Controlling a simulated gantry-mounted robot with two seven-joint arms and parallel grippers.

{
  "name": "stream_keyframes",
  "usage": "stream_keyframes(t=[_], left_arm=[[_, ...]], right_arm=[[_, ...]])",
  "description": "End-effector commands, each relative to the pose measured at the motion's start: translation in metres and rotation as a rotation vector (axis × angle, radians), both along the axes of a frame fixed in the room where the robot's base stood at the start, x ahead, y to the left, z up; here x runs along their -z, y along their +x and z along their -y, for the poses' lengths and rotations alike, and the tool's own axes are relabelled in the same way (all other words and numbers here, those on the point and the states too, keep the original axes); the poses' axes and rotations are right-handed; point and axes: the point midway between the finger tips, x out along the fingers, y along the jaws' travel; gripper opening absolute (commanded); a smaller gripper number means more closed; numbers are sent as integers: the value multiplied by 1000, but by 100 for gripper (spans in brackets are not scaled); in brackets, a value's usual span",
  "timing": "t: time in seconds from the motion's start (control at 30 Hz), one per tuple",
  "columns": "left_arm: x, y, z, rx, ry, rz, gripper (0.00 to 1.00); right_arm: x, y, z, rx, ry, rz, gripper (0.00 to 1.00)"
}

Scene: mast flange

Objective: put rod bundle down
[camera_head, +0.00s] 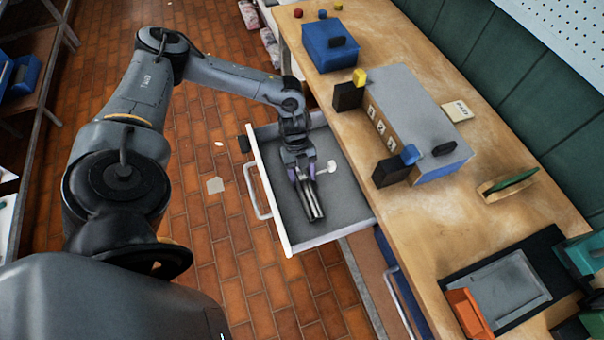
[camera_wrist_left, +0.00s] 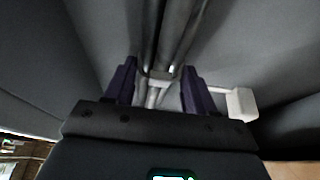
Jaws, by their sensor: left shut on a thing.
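The rod bundle (camera_head: 311,199) is a few shiny metal rods side by side. It is inside the open grey-floored drawer (camera_head: 347,212) in the head view. My left gripper (camera_head: 303,174) is over the drawer and shut on the bundle. In the left wrist view the rods (camera_wrist_left: 182,35) run away between the two purple fingers (camera_wrist_left: 160,90), with a light band across them. I cannot tell whether the rods touch the drawer floor. A white tag (camera_head: 331,166) lies beside the gripper; it also shows in the wrist view (camera_wrist_left: 241,104). My right gripper is not in view.
The drawer's white front wall (camera_head: 271,200) and handle (camera_head: 258,192) face left. The wooden workbench (camera_head: 410,215) stands right of it, with a blue box (camera_head: 329,46), a grey-topped unit (camera_head: 415,110) and a dark mat (camera_head: 540,245). The brick floor at left is mostly clear.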

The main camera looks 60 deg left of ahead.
Motion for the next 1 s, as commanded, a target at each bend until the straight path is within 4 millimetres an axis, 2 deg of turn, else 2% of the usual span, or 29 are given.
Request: stream_keyframes(t=[0.03,0.07,0.2,0.47,0.63,0.77,1.0], left_arm=[[1,0,0,0,-1,1,0],[1,0,0,0,0,0,59],[1,0,0,0,0,0,80],[1,0,0,0,0,0,80],[-7,0,-2,-1,0,1,80],[-23,1,-8,-1,0,1,80],[-64,3,-25,-2,1,2,80]], right_arm=[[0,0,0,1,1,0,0],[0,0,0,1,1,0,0],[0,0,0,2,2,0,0],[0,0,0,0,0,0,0],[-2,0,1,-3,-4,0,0],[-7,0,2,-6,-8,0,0],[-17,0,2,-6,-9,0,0]])
